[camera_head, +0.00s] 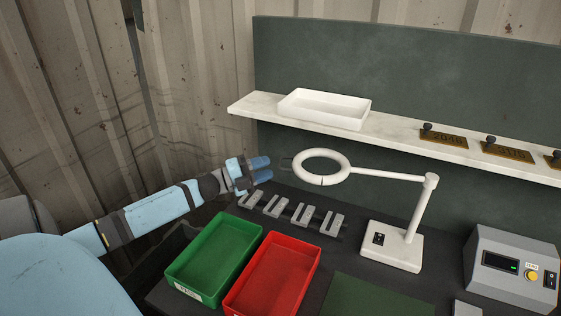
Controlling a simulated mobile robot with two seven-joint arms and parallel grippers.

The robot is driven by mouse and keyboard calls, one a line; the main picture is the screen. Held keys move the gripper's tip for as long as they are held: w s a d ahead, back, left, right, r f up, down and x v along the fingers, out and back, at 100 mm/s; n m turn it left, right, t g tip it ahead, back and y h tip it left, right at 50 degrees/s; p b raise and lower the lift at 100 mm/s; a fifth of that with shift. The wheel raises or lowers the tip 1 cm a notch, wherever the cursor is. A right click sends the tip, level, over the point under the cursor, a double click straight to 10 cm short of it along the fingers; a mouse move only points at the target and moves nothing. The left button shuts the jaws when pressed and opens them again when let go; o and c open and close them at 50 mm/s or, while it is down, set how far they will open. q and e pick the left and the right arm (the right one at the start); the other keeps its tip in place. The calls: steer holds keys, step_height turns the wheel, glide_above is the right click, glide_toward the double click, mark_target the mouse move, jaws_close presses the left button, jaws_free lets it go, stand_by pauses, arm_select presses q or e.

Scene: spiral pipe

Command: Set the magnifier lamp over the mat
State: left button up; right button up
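The white magnifier lamp (416,212) stands on a square base at the right of the work table. My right gripper is out of view.
A green bin (201,287) and a red bin (262,303) stand left of the mat. A rack with several grey metal pieces (300,215) lies behind them. A grey device (482,294) stands at right. A shelf (393,137) holds a white tray (324,119) and brass plates (443,141).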

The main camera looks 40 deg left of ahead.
mark_target(280, 162)
arm_select(q)
steer(key=shift+p+x, duration=0.4)
steer(key=shift+x, duration=2.05)
steer(key=shift+c, duration=0.5)
jaws_close()
